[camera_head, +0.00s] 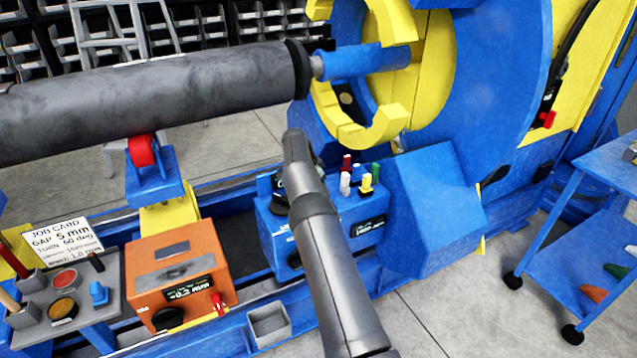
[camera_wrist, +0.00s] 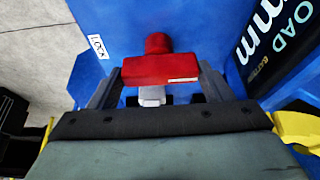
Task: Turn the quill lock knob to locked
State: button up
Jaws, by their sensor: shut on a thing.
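The quill lock knob (camera_wrist: 160,69) is red, with a crossbar and a round end, in the middle of the wrist view. A short white mark shows near the bar's right end. My gripper (camera_wrist: 161,76) is shut on the bar, one grey finger at each end. A white label reading LOCK (camera_wrist: 98,46) is on the blue face, up and left of the knob. In the head view my arm reaches down to the blue control box (camera_head: 340,212). The fingers and the gripped knob cannot be made out clearly there.
A dark display (camera_wrist: 275,45) lies right of the knob. Red, white, yellow and green pieces (camera_head: 358,178) stand on the control box. An orange box (camera_head: 170,268) and a grey roll (camera_head: 150,95) are left. A blue cart (camera_head: 585,240) is right.

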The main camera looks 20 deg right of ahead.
jog(key=shift+m, duration=0.4)
dwell(0.3)
jog(key=o, duration=1)
jog(key=p+v, duration=0.4)
jog(key=v, duration=1.3)
jog(key=shift+w+r, duration=0.2)
jog(key=shift+r, duration=0.1)
